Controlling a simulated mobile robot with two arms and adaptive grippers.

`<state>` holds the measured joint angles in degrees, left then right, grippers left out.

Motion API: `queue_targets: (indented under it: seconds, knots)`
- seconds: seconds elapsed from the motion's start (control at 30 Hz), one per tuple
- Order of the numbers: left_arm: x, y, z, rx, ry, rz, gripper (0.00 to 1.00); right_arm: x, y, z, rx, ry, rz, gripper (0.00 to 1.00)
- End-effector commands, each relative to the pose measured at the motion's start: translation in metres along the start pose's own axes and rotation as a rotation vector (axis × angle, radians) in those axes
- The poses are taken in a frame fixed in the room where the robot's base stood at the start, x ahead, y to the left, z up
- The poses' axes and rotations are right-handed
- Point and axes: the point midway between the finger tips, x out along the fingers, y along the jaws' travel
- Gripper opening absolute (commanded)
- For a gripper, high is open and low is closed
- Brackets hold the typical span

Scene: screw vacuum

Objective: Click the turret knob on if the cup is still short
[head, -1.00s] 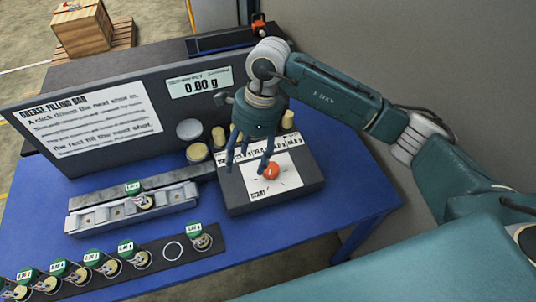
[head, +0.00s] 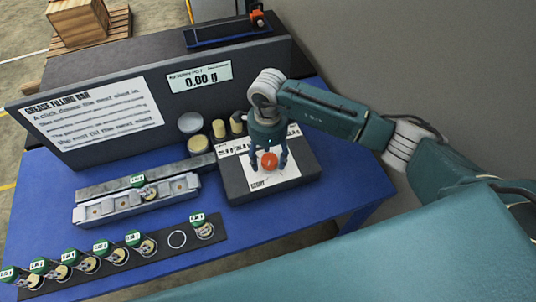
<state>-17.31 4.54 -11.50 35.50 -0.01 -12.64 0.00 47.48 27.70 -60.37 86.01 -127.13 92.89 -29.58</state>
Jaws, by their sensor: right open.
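The turret knob (head: 269,160) is a round orange-red knob on a white dial sheet marked START, on top of a dark box (head: 236,184). My right gripper (head: 269,168) is open above the knob, its fingers spread around it; I cannot tell whether they touch it. A cup with a green label (head: 141,184) sits in a slot of the grey rail (head: 112,210) left of the box. The display (head: 200,79) on the dark panel reads 0.00 g. My left gripper is not in view.
Several green-labelled cups (head: 101,247) stand on a dark strip along the table's front, with an empty ring (head: 177,239) among them. Yellowish cylinders (head: 219,129) stand behind the box. A sign board (head: 95,117) is on the panel. Blue table (head: 330,190) is bare right of the box.

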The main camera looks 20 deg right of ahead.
Motion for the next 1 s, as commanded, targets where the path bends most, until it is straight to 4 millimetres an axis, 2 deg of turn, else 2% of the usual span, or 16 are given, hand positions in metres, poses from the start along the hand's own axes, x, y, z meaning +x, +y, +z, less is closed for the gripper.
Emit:
queue_targets:
  seconds: [0.27, 0.4, 0.5, 1.0]
  knots:
    - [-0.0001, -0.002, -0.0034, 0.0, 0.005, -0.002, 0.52, 0.0017, -0.0002, -0.0001, 0.0, 0.0, -0.001, 0.58]
    - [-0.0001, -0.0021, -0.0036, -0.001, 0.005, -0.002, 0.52, 0.0015, -0.0003, 0.0001, 0.001, -0.001, -0.001, 0.3]
    - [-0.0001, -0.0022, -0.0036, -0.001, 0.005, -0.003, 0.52, 0.0012, -0.0005, 0.0006, 0.0, -0.002, -0.002, 0.15]
    - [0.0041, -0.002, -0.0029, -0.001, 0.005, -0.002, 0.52, 0.0007, -0.0009, 0.0031, 0.043, -0.008, -0.003, 0.13]
